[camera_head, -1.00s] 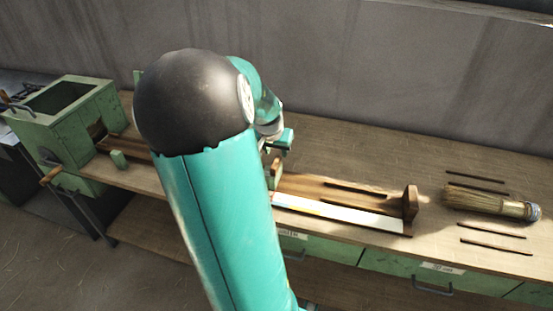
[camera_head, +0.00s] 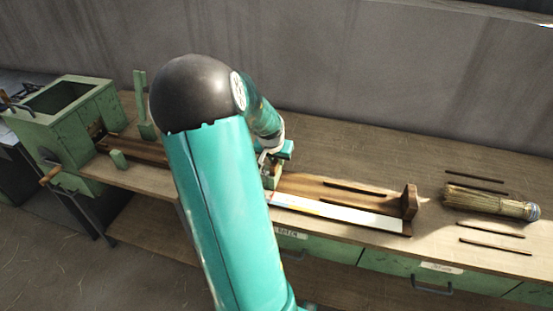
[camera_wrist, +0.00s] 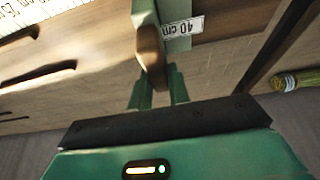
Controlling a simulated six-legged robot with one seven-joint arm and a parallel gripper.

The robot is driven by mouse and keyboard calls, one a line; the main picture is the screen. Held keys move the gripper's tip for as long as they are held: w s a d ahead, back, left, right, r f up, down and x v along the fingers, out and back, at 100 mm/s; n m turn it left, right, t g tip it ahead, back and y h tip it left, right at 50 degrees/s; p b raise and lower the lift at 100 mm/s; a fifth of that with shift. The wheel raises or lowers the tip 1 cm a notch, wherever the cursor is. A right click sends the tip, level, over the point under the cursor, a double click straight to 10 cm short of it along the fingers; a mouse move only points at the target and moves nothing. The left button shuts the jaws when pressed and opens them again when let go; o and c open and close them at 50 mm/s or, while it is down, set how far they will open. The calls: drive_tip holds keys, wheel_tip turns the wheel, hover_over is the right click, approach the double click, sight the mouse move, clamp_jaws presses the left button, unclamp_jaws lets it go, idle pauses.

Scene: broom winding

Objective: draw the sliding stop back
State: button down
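The sliding stop is a green piece with a brown wooden handle (camera_wrist: 150,55). In the wrist view its green plate (camera_wrist: 175,42) bears a "40 cm" label (camera_wrist: 180,27). In the head view the stop (camera_head: 271,180) stands at the near end of the visible wooden trough, partly hidden by my arm. My gripper (camera_wrist: 161,88) has its two green fingers on either side of the handle's lower end, with a narrow gap at the right finger. It looks open; firm contact is not visible. In the head view the gripper is just above the stop, its fingers mostly hidden.
A white scale strip (camera_head: 350,213) runs along the trough to a wooden end block (camera_head: 410,202). A broom head (camera_head: 488,202) and dark rods lie at the right. A green machine with a crank (camera_head: 70,125) stands at the left. A wall closes the back.

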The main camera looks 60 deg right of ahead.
drive_tip(key=w, duration=0.3)
drive_tip(key=w+a, duration=0.1)
drive_tip(key=w, duration=0.5)
drive_tip(key=shift+w+a, duration=0.2)
drive_tip(key=shift+a, duration=0.1)
drive_tip(key=c, duration=1.3)
unclamp_jaws()
drive_tip(key=shift+w, duration=0.15)
drive_tip(key=shift+r, duration=0.1)
drive_tip(key=v, duration=1.3)
drive_tip(key=shift+r, duration=0.4)
drive_tip(key=shift+a, duration=0.1)
